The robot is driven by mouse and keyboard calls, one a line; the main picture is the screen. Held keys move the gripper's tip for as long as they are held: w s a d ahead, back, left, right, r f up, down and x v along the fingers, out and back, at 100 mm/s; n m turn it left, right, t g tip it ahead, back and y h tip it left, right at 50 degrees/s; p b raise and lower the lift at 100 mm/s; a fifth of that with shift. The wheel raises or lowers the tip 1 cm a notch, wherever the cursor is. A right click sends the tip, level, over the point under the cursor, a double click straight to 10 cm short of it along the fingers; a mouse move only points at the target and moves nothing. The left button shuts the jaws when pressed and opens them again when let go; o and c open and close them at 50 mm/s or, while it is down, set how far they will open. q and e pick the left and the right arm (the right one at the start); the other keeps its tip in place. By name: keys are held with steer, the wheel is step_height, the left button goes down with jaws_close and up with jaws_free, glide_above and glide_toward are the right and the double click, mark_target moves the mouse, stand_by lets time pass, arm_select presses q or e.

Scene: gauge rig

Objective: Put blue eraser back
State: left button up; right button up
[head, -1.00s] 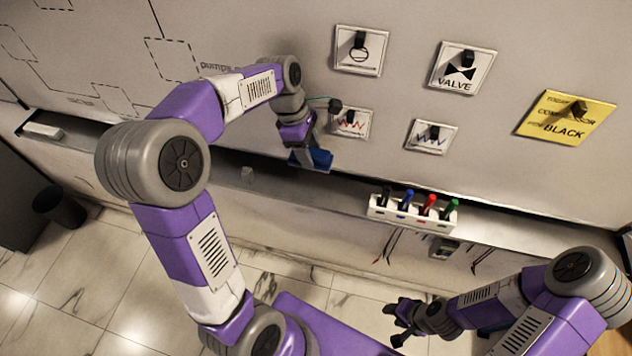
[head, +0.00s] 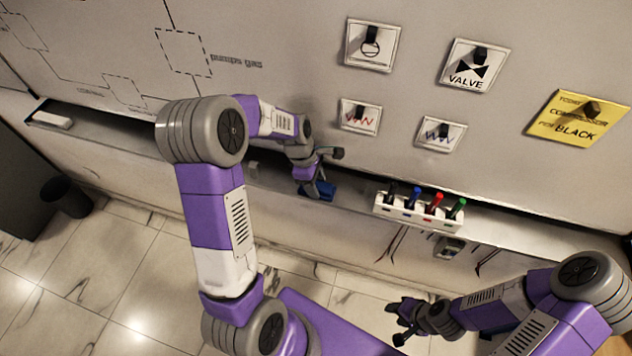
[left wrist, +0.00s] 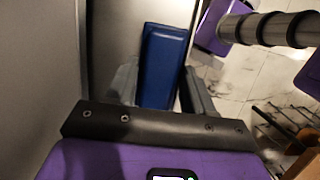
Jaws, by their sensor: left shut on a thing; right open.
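The blue eraser (head: 318,191) is at the ledge under the whiteboard, left of the marker holder. My left gripper (head: 314,184) is shut on it from above. In the left wrist view the blue eraser (left wrist: 164,66) lies between the two grey fingers of my left gripper (left wrist: 158,88). The eraser looks low at the ledge (head: 345,198), but I cannot tell whether it touches the surface. My right gripper (head: 398,322) is open and empty, low in front of the wall, away from the ledge.
A white marker holder (head: 418,212) with black, blue, red and green markers stands on the ledge. A white block (head: 52,121) lies at the ledge's left end. Several cards (head: 373,45) and a yellow note (head: 577,117) hang on the board. A dark bin (head: 67,197) stands on the floor.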

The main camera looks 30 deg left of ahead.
arm_select(q)
steer(key=shift+s, duration=0.1)
steer(key=o, duration=0.9)
steer(key=shift+o, duration=0.2)
steer(key=v, duration=1.2)
steer(key=shift+d, duration=0.15)
